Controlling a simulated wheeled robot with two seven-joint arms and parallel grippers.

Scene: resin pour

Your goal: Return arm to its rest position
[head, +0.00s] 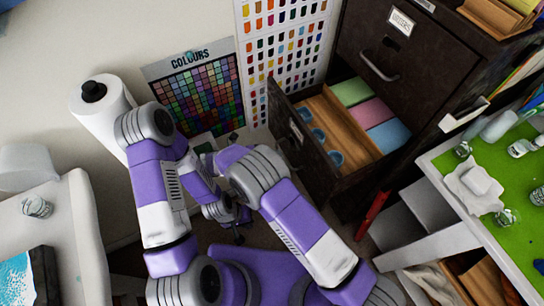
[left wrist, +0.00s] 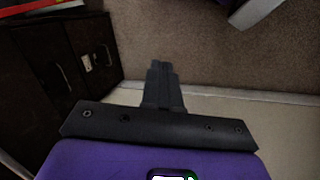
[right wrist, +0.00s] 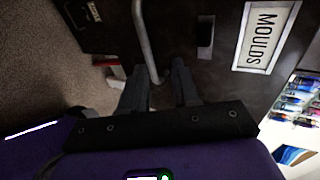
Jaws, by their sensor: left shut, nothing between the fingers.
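My left gripper (head: 238,235) hangs low between my two arms in the head view, in front of the cabinet. In the left wrist view its fingers (left wrist: 161,66) are together with nothing between them, above carpet and a pale wall strip. My right gripper (right wrist: 160,68) has its two fingers apart and empty in the right wrist view, in front of a dark drawer front with a metal handle (right wrist: 147,40) and a MOULDS label (right wrist: 266,36). In the head view the right gripper is mostly hidden by my arm and I cannot make out its fingers.
A dark cabinet (head: 385,95) has an open drawer (head: 297,140) with coloured contents close to my right arm. A paper roll (head: 98,112) stands behind my left arm. A white table (head: 85,235) is at left, a green-topped bench (head: 478,232) at right.

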